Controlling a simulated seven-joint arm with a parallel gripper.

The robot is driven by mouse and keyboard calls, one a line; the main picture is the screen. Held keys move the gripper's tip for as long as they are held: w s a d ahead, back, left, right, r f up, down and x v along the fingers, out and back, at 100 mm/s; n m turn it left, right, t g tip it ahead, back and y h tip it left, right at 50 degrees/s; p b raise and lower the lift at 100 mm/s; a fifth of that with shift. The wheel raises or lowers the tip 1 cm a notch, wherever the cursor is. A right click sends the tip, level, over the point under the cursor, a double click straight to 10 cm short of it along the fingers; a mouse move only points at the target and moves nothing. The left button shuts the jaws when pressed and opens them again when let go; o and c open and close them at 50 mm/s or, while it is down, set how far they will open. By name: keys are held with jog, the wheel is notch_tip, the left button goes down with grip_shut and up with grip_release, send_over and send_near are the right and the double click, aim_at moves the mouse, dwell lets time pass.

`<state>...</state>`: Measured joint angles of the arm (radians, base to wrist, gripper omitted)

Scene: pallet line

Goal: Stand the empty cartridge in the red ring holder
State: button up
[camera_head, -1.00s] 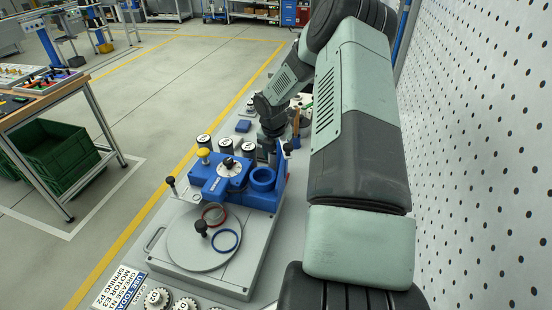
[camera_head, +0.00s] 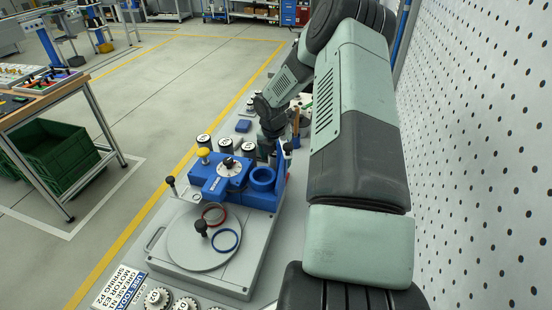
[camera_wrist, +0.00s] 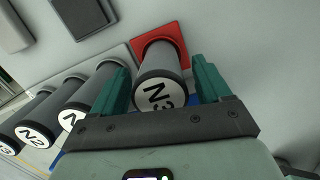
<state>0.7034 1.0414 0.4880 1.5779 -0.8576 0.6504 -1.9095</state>
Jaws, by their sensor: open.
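A dark grey cartridge (camera_wrist: 159,72) with a white end marked N3 is upright at the red holder (camera_wrist: 172,34) in the wrist view. The cartridge covers most of the holder, so I cannot see how deep it sits. My gripper (camera_wrist: 160,66) is open, with one green finger on each side of this cartridge; a gap shows at the right finger, and contact at the left is unclear. In the head view my gripper (camera_head: 274,133) is small and partly hidden behind the blue fixture.
Several similar cartridges, one marked N2 (camera_wrist: 38,133), stand in a row at the left. In the head view a blue fixture (camera_head: 232,184) stands on a grey base, with a red ring (camera_head: 203,216) and a blue ring (camera_head: 238,240) on a round plate. A perforated wall (camera_head: 480,150) is right.

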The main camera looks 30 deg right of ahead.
jog(key=r, duration=0.7)
jog(key=a+r, duration=0.1)
jog(key=r, duration=0.3)
jog(key=shift+s+a+r, duration=0.1)
jog(key=shift+s+r, duration=0.15)
jog(key=shift+s, duration=0.15)
